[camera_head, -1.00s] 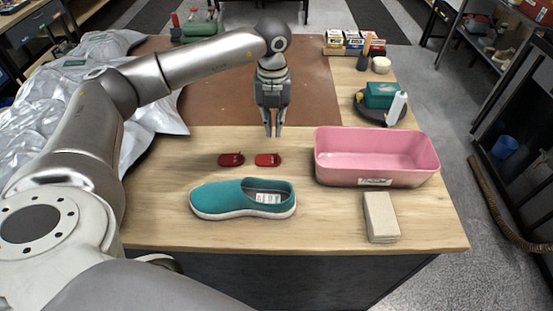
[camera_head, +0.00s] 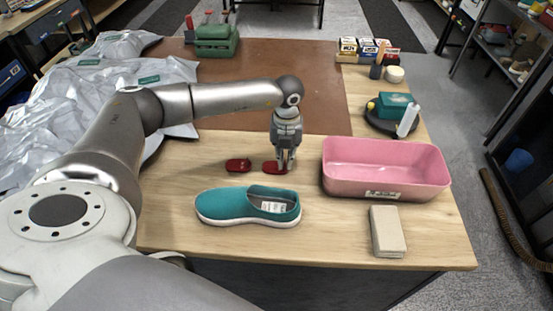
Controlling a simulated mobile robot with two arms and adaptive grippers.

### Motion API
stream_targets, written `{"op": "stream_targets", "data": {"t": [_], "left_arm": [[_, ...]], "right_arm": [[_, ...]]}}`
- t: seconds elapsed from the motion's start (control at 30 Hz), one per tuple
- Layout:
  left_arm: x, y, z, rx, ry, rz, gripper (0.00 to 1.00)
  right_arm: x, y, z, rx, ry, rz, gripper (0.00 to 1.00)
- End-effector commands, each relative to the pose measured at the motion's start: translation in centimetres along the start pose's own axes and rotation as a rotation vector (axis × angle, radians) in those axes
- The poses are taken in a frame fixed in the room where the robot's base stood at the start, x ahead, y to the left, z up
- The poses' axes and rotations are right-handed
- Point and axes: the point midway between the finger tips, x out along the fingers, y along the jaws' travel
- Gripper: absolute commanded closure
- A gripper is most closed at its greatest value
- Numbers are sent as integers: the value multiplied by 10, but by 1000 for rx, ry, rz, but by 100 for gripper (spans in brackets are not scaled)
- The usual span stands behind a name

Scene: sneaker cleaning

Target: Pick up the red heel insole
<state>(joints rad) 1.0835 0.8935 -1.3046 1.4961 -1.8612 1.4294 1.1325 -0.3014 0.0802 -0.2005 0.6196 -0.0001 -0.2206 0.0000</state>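Two small red heel insoles lie side by side on the wooden table behind the shoe. The left insole (camera_head: 238,165) lies clear of the gripper. The right insole (camera_head: 271,168) is at my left gripper (camera_head: 286,166), which points down with its fingertips at the insole's right end. The fingers look close together and partly overlap the insole; I cannot tell whether they grip it. A teal slip-on shoe (camera_head: 247,206) lies in front of the insoles. My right gripper is not in view.
A pink bin (camera_head: 386,168) stands right of the gripper. A beige block (camera_head: 387,231) lies in front of it. Behind are a teal box (camera_head: 394,106), a white bottle (camera_head: 408,121) and small boxes (camera_head: 366,48). Silvery plastic bags (camera_head: 110,90) lie at the left.

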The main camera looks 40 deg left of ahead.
Motion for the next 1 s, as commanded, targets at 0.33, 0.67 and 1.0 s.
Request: {"op": "stream_targets", "data": {"t": [0.33,0.67,1.0], "left_arm": [[20,0,0,0,-1,0,91],[19,0,0,0,-1,-1,100],[13,0,1,0,-2,-3,100]], "right_arm": [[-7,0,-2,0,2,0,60],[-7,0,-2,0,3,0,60],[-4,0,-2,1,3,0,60]]}}
